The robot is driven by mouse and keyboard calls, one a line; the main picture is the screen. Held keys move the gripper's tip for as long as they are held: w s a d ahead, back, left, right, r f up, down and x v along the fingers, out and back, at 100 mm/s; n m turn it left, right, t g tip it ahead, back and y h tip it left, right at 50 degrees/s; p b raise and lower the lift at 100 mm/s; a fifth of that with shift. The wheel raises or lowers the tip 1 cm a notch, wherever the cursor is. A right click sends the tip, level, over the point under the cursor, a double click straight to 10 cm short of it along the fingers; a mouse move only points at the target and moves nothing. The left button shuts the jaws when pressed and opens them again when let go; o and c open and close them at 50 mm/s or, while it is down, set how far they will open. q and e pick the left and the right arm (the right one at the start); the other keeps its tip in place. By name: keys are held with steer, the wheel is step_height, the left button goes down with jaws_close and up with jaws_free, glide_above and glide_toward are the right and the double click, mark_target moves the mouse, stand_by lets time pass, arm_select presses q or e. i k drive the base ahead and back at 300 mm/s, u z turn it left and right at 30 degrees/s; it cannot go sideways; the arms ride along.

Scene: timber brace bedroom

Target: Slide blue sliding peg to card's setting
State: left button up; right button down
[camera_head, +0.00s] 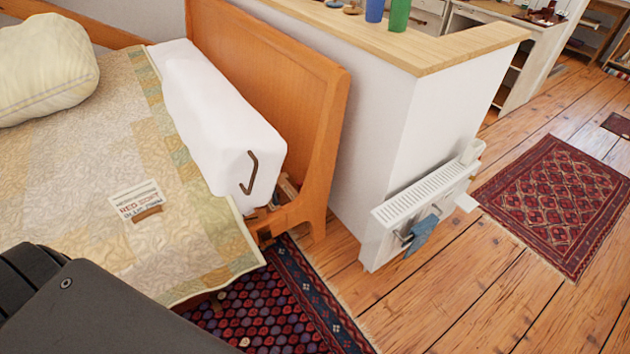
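A small white card (128,196) with red and dark print lies on the quilt of the bed; its text is too small to read surely. A small brown piece (147,213) lies at its lower edge. I cannot make out a blue sliding peg. A blue item (422,234), which looks like a cloth, hangs on the front of a white radiator (400,213) at the wall end. Neither gripper is in view. A dark grey part of my own body fills the lower left corner and hides part of the bed.
The bed (60,170) fills the left, with a cream pillow (45,68) and a white block (215,105) bearing a brown handle. An orange wooden bed end (270,60) stands beside a white half wall (360,110). Patterned rugs (560,200) lie on open plank floor (480,290).

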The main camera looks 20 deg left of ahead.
mark_target(274, 202)
steer(key=z, duration=0.1)
steer(key=i, duration=1.5)
steer(key=u, duration=0.7)
